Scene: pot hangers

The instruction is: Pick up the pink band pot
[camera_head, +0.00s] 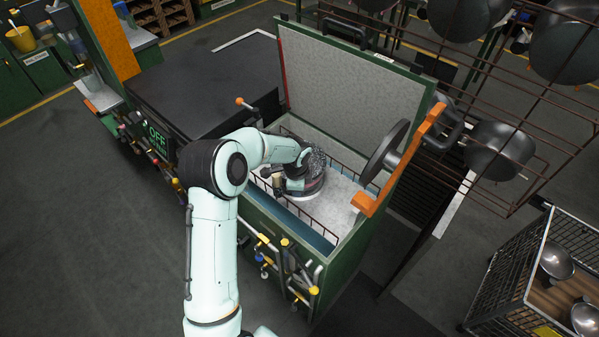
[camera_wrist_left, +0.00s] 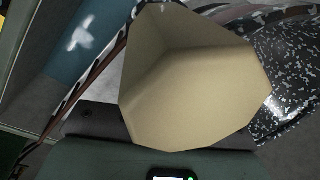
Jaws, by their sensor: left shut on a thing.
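The pink band pot (camera_head: 317,168) sits in the open green chest, inside a wire rack. It is dark and speckled, with a pinkish band low on its side. My left gripper (camera_head: 284,182) is at the left side of the pot, shut on a part of it, apparently the handle. In the left wrist view the speckled pot (camera_wrist_left: 290,75) is at the right, and a large cream block (camera_wrist_left: 190,90) hides the grip itself. I cannot tell whether the pot is lifted off the chest floor. My right gripper is not in view.
The chest's raised lid (camera_head: 350,85) stands behind the pot, and the chest's front wall (camera_head: 290,235) is close to my arm. An orange bracket with a disc (camera_head: 385,152) is at the right. Pans hang from a rack (camera_head: 495,150). A wire cart (camera_head: 540,265) stands lower right.

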